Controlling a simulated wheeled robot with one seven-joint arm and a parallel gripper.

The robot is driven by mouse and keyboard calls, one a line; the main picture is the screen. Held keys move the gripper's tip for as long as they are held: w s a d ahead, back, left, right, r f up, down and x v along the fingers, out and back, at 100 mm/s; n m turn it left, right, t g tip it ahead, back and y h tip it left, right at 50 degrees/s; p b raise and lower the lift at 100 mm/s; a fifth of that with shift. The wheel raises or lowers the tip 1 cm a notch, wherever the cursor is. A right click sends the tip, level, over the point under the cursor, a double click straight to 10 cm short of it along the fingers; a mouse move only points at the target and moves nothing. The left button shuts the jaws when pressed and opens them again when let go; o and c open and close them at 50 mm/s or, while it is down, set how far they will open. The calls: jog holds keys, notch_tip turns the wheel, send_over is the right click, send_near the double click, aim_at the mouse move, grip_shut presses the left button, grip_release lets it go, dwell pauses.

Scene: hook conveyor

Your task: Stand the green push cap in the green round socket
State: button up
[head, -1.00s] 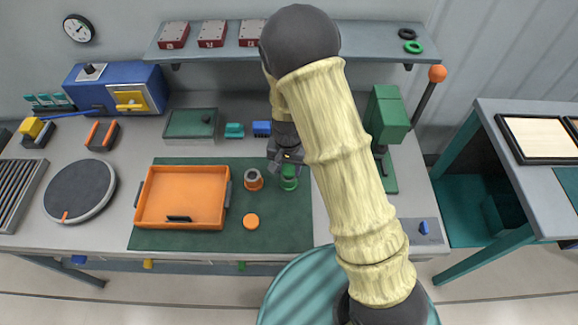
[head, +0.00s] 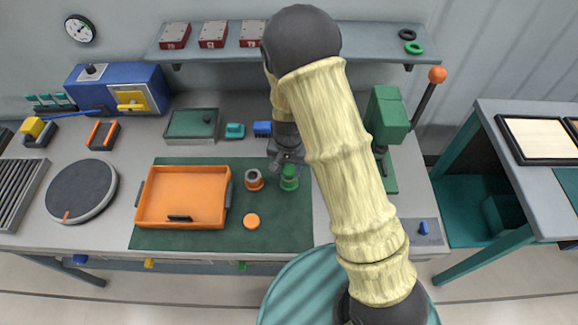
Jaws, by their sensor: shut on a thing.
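My gripper (head: 287,161) hangs fingers down over the right part of the dark green mat (head: 280,232), shut on the green push cap (head: 290,170). The cap is small and partly hidden by the fingers. The green round socket (head: 289,185) stands on the mat directly under it. Cap and socket overlap in this view, and I cannot tell whether the cap is seated or only just over the opening.
An orange cap (head: 251,221) lies in front on the mat. An orange tray (head: 183,200) fills the mat's left part. A green lever press (head: 387,125) stands to the right.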

aim_at(289, 170)
jog(key=shift+f+b, duration=0.45)
jog(key=shift+f, duration=0.25)
dwell(0.6)
jog(key=o, duration=1)
jog(key=shift+s+a, duration=0.1)
jog(key=shift+r, duration=0.15)
notch_tip(289, 170, up, 17)
jog(key=b, duration=0.2)
jog(key=shift+r, duration=0.1)
